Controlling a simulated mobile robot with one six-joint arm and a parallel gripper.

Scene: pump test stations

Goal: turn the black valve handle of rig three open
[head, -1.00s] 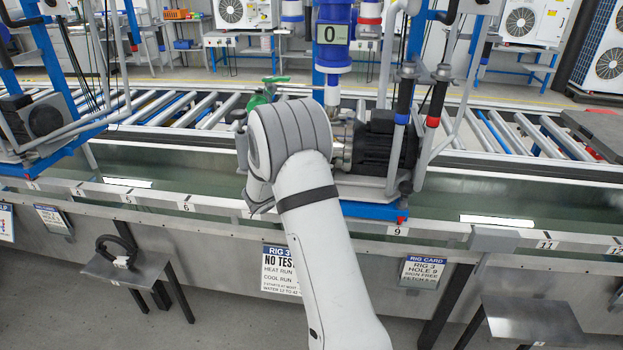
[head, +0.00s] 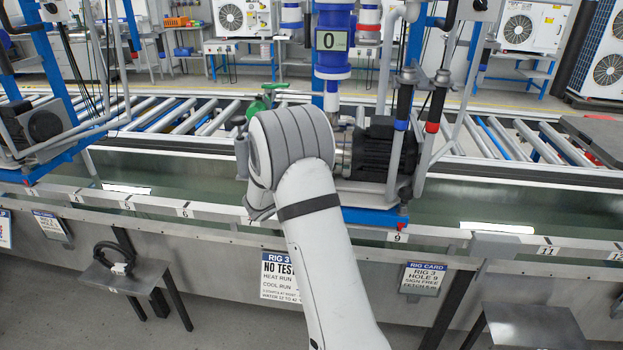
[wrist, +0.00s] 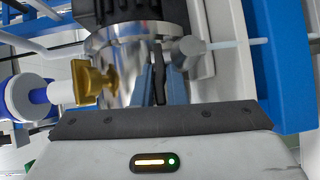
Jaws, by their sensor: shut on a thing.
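In the wrist view my gripper (wrist: 161,80) is shut on a narrow black piece (wrist: 159,88), which looks like the black valve handle. The piece sits between the two blue-grey fingers, in front of a shiny round metal body (wrist: 125,50). Most of the handle is hidden by the fingers, so I cannot tell its angle or how far it is turned. In the head view my grey-white arm covers the gripper and handle. The rig (head: 331,68) behind it has a blue column with a display reading 0. A sign below reads RIG 3 (head: 279,275).
A brass fitting (wrist: 92,80) is left of the fingers in the wrist view, and a blue frame (wrist: 275,60) is on the right. A black motor (head: 378,150) and upright pipes stand right of my arm. A green part (head: 265,98) shows behind my wrist.

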